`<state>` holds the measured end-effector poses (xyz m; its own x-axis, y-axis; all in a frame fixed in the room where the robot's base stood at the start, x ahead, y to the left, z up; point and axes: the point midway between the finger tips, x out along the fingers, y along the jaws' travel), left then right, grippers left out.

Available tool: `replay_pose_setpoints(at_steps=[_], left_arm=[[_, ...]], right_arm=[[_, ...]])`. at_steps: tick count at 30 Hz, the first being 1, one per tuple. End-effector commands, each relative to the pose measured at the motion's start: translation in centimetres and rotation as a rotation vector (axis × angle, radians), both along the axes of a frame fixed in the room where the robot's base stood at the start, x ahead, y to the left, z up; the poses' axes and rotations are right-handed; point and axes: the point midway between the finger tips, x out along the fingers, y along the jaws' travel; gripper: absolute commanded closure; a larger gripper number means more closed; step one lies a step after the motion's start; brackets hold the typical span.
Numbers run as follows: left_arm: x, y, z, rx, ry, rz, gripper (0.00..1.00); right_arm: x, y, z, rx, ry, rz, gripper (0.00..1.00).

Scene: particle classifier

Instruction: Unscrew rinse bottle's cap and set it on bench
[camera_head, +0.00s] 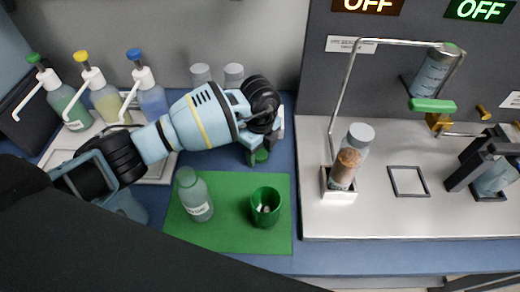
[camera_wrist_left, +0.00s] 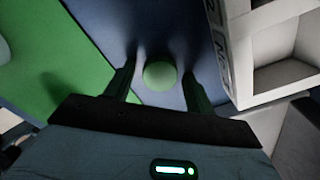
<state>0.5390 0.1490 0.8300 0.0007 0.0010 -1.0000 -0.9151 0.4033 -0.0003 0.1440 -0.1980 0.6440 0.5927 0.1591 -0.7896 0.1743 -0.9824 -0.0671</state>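The rinse bottle (camera_head: 197,203), translucent green with a white label, stands on the green mat (camera_head: 235,240); no bright green cap shows on its top. A round green cap (camera_head: 261,155) is at the blue bench just behind the mat, under my left gripper (camera_head: 258,150). In the left wrist view the cap (camera_wrist_left: 160,76) sits between the two dark fingers of my left gripper (camera_wrist_left: 161,82), with a gap on each side. The left gripper is open. Whether the cap rests flat is hard to tell.
A green cup (camera_head: 265,207) with small pale items stands on the mat. Several pump bottles (camera_head: 105,97) stand on a tray at the back left. A steel platform (camera_head: 390,215) with a wire frame, a vial of brown particles (camera_head: 345,168) and dark holders fills the right.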

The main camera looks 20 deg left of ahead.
Motion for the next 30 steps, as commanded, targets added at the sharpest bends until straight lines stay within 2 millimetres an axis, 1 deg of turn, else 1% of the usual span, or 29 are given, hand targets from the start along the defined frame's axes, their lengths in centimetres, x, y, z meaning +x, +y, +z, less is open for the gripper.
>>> replay_pose_setpoints(at_steps=[8, 11, 14, 21, 27, 30], left_arm=[[0.0, 0.0, 0.1, 0.000, -0.001, 0.000, 0.44], [0.0, 0.0, 0.6, -0.001, -0.002, -0.001, 0.44], [0.1, -0.1, 1.8, -0.002, -0.005, -0.001, 0.44], [0.1, 0.0, 6.6, -0.001, -0.006, -0.001, 0.44], [0.1, 0.0, 10.1, -0.001, -0.004, 0.000, 0.44], [0.1, 0.0, 11.3, 0.000, -0.003, 0.001, 0.44]], right_arm=[[0.1, 0.0, 0.0, 0.001, -0.003, 0.000, 0.20], [0.4, 0.0, 0.1, 0.000, -0.008, 0.000, 0.20], [0.8, 0.0, 0.4, 0.000, -0.016, 0.001, 0.20], [1.5, 0.0, 1.1, 0.000, -0.034, 0.000, 0.20], [1.6, 0.0, 1.4, 0.000, -0.038, 0.000, 0.20], [1.3, -0.1, 1.4, 0.000, -0.033, 0.001, 0.20]])
